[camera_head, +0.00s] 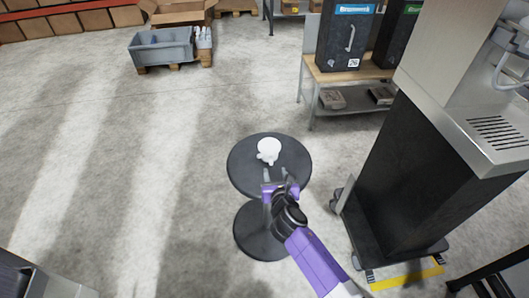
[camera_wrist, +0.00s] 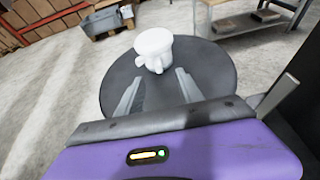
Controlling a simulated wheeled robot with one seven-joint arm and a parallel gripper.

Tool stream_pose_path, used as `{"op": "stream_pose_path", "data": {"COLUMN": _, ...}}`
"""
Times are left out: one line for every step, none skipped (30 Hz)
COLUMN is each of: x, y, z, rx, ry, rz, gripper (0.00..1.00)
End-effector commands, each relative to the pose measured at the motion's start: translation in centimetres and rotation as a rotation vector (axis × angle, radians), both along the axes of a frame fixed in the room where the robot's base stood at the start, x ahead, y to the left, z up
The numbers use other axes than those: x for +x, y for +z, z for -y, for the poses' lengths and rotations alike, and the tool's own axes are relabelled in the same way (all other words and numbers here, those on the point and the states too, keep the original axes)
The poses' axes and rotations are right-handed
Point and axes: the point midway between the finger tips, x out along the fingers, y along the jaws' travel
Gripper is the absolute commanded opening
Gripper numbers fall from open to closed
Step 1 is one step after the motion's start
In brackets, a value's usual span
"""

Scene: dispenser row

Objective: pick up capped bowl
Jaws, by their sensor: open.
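The capped bowl (camera_head: 268,149) is white and stands on a round black table (camera_head: 240,168). In the wrist view the bowl (camera_wrist: 154,46) shows a lid-like top and a small knob or handle on its near side. My gripper (camera_head: 280,180) is over the near part of the table, on the near side of the bowl. In the wrist view my gripper (camera_wrist: 156,86) has its two fingers wide apart with nothing between them. The bowl is just beyond the fingertips, apart from them as far as I can tell.
A tall dark dispenser with a steel top (camera_head: 400,170) stands close on the right. A workbench (camera_head: 350,72) with dark machines is at the back right. A grey bin (camera_head: 162,48) on a pallet is at the back left. The floor left of the table is clear.

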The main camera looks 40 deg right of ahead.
Motion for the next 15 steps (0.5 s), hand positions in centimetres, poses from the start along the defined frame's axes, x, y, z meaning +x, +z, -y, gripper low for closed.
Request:
{"op": "stream_pose_path", "data": {"x": 0.2, "y": -0.1, "z": 0.1, "rx": -0.01, "ry": 0.005, "rz": -0.006, "gripper": 0.44}}
{"op": "stream_pose_path", "data": {"x": 0.3, "y": -0.2, "z": 0.2, "rx": -0.013, "ry": 0.007, "rz": -0.009, "gripper": 0.44}}
{"op": "stream_pose_path", "data": {"x": 0.6, "y": -0.4, "z": 0.4, "rx": -0.014, "ry": 0.007, "rz": -0.011, "gripper": 0.44}}
{"op": "stream_pose_path", "data": {"x": 0.8, "y": -0.5, "z": 0.6, "rx": -0.014, "ry": 0.007, "rz": -0.011, "gripper": 0.44}}
{"op": "stream_pose_path", "data": {"x": 1.1, "y": -0.6, "z": 0.7, "rx": -0.014, "ry": 0.008, "rz": -0.01, "gripper": 0.44}}
{"op": "stream_pose_path", "data": {"x": 1.4, "y": -0.8, "z": 1.0, "rx": -0.014, "ry": 0.008, "rz": -0.008, "gripper": 0.44}}
{"op": "stream_pose_path", "data": {"x": 1.7, "y": -0.9, "z": 1.1, "rx": -0.014, "ry": 0.008, "rz": -0.009, "gripper": 0.44}}
{"op": "stream_pose_path", "data": {"x": 1.9, "y": -1.0, "z": 1.3, "rx": -0.014, "ry": 0.008, "rz": -0.009, "gripper": 0.44}}
{"op": "stream_pose_path", "data": {"x": 2.1, "y": -1.1, "z": 1.5, "rx": -0.013, "ry": 0.007, "rz": -0.008, "gripper": 0.44}}
{"op": "stream_pose_path", "data": {"x": 2.4, "y": -1.2, "z": 1.6, "rx": -0.013, "ry": 0.007, "rz": -0.008, "gripper": 0.44}}
{"op": "stream_pose_path", "data": {"x": 2.6, "y": -1.4, "z": 1.8, "rx": -0.013, "ry": 0.007, "rz": -0.008, "gripper": 0.44}}
{"op": "stream_pose_path", "data": {"x": 3.0, "y": -1.6, "z": 2.0, "rx": -0.013, "ry": 0.007, "rz": -0.007, "gripper": 0.44}}
{"op": "stream_pose_path", "data": {"x": 3.4, "y": -1.7, "z": 2.3, "rx": -0.013, "ry": 0.007, "rz": -0.007, "gripper": 0.44}}
{"op": "stream_pose_path", "data": {"x": 3.8, "y": -1.9, "z": 2.5, "rx": -0.013, "ry": 0.008, "rz": -0.006, "gripper": 0.44}}
{"op": "stream_pose_path", "data": {"x": 4.3, "y": -2.2, "z": 2.8, "rx": -0.012, "ry": 0.008, "rz": -0.007, "gripper": 0.44}}
